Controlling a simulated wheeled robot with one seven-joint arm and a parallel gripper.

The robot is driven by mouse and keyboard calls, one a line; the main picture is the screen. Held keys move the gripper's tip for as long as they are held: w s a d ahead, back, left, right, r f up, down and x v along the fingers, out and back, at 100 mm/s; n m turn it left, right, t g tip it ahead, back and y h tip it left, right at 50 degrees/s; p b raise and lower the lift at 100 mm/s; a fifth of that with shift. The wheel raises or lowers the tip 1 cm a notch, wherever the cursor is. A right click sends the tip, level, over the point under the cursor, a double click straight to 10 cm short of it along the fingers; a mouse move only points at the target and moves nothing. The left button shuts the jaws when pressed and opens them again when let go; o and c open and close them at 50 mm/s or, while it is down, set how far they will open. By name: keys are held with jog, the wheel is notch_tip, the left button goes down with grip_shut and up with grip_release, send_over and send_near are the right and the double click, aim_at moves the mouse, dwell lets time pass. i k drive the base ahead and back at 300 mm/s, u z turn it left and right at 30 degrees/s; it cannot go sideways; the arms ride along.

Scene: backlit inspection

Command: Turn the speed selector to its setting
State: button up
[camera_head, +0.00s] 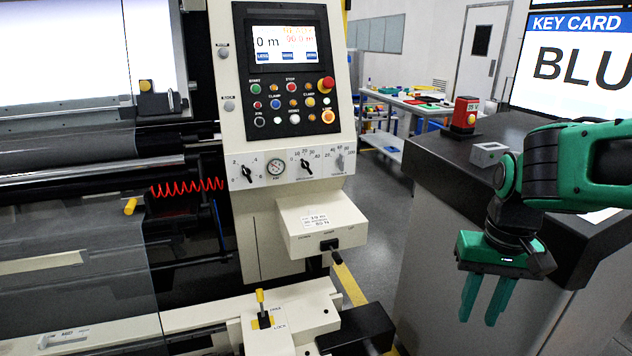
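A cream strip below the control panel carries three knobs. The left black knob (248,171) has a short numbered scale. The middle black knob (306,167) has a scale with 10, 20 and 30 legible. I cannot read which is the speed selector, and the exact pointer settings are too small to tell. My gripper (485,304) hangs at the right, fingers down and apart, empty. It is well away from the knobs, in front of the dark counter.
A round gauge (276,168) sits between the left and middle knobs. A cream box (320,226) with a printed label juts out below the strip. The screen (284,46) and buttons are above. A dark counter (440,160) stands at right, with floor between it and the machine.

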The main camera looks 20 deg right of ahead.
aim_at(305, 165)
jog(key=z, duration=0.05)
jog(key=k, duration=0.25)
jog(key=z, duration=1.55)
jog(key=k, duration=1.1)
jog(key=u, duration=1.55)
jog(key=i, duration=1.65)
